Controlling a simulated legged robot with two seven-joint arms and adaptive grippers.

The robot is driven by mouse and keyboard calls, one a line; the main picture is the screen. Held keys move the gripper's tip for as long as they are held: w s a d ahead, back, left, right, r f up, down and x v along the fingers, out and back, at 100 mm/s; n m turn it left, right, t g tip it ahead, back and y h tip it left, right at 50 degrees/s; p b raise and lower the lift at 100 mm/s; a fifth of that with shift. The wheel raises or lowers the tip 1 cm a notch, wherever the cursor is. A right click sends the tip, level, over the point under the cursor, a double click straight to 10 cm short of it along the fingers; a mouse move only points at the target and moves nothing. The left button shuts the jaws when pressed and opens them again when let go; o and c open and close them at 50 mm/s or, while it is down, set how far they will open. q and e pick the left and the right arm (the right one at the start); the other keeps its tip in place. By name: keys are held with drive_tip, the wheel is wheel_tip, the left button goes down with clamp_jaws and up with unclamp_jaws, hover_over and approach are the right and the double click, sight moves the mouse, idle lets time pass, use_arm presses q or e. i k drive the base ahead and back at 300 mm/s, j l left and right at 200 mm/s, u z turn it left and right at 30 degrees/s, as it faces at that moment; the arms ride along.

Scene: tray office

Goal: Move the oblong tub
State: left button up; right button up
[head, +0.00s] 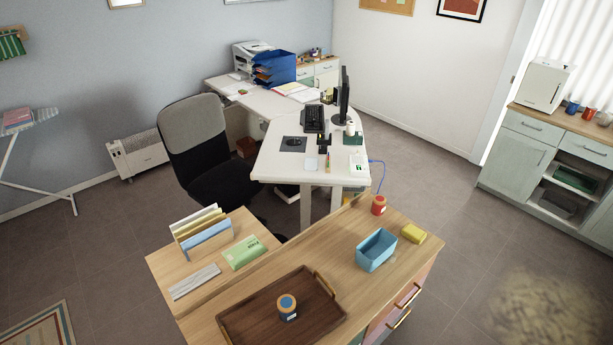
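The oblong tub (378,258) is a light blue, open-topped box in the head view. It stands upright on the wooden cabinet top in the lower middle, right of the brown tray. It looks empty, though its floor is only partly visible. Neither of my grippers is in view, and nothing touches the tub from above.
A brown tray (246,326) with handles holds a small blue-lidded jar (287,308). A yellow block (413,234) lies just right of the tub, and a red jar (379,205) stands behind it. A white desk (273,165) and chair (205,150) stand beyond.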

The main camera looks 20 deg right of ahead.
sight(373, 252)
drive_tip(key=u, duration=0.2)
drive_tip(key=l+u, duration=0.25)
drive_tip(key=k+l+u, duration=0.15)
drive_tip(key=l+u, duration=0.15)
drive_tip(key=k+l+u, duration=0.25)
drive_tip(key=l, duration=0.2)
drive_tip(key=i, duration=0.1)
